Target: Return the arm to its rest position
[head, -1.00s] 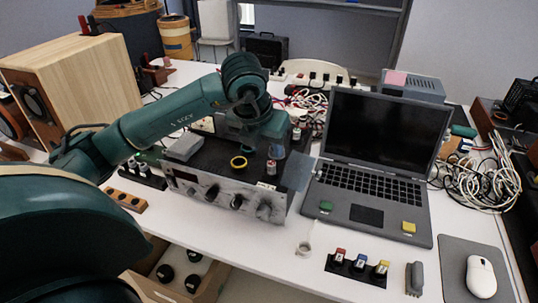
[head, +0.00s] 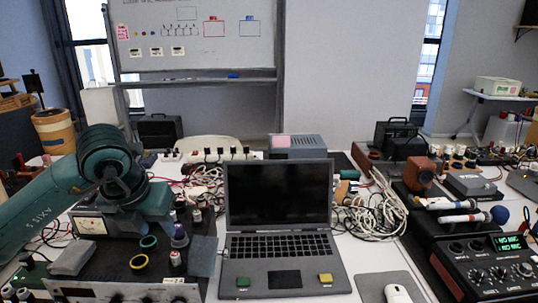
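My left arm comes in from the left edge in the head view, teal and bent at a round joint. My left gripper (head: 150,203) is at its end, low over the back of a dark-topped amplifier unit (head: 108,276). Its fingertips are not clearly visible, so I cannot tell whether it is open or shut, or whether it touches anything. My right arm and gripper are not in view.
An open laptop (head: 278,246) stands right of the unit, with tangled white cables (head: 370,217) beside it. A mouse (head: 397,294) lies at the front. A mixer (head: 495,270) and microphones (head: 470,217) fill the right. A whiteboard (head: 195,35) stands behind.

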